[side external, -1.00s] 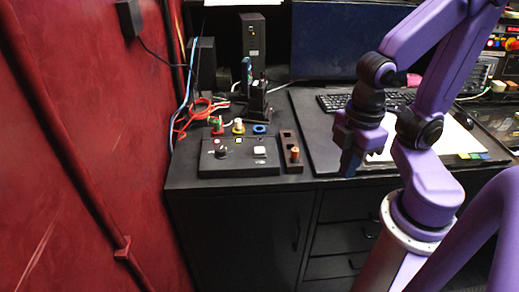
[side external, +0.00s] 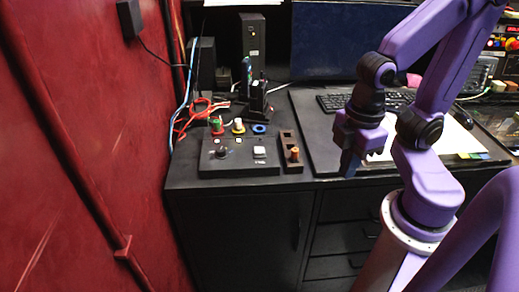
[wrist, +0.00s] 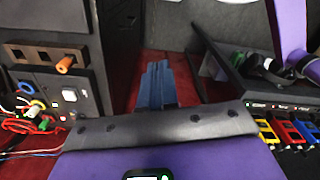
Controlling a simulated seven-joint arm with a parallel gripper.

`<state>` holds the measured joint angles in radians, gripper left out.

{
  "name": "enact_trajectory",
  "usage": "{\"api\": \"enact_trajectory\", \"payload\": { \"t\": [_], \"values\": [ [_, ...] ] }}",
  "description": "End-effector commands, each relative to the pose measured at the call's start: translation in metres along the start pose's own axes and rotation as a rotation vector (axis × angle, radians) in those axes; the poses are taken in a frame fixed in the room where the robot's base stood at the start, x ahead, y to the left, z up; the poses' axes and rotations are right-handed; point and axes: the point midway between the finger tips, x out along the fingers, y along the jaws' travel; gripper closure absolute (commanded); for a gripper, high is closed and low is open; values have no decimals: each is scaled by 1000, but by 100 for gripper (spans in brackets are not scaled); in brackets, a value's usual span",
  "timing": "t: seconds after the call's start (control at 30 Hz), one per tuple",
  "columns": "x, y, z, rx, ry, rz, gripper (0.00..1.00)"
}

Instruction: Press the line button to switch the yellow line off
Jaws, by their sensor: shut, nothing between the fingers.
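A black control panel (side external: 213,168) lies near the table's front edge in the side external view. No label or yellow line is legible, so I cannot tell which control is the line button. In the wrist view the panel's edge, with a white button (wrist: 69,95), shows at the left. My gripper (side external: 348,168) hangs right of the panel, apart from it, pointing down. Its fingers are together and empty, and also show in the wrist view (wrist: 157,68).
A dark block with an orange peg (side external: 295,154) stands between the panel and my gripper. Red, yellow and blue connectors (side external: 238,126) and loose red cables sit behind the panel. A keyboard (side external: 335,102) and monitor stand behind.

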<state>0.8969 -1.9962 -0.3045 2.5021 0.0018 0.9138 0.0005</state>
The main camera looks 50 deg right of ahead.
Motion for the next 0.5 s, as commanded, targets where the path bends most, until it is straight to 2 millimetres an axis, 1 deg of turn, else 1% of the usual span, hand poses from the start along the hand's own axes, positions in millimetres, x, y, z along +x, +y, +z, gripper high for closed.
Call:
{"api": "enact_trajectory", "payload": {
  "t": [0.33,0.43,0.5],
  "values": [
    [0,0,-1,25,0,-11,100],
    [1,1,-5,103,1,-44,100],
    [2,2,-10,195,4,-83,100]
  ]
}}
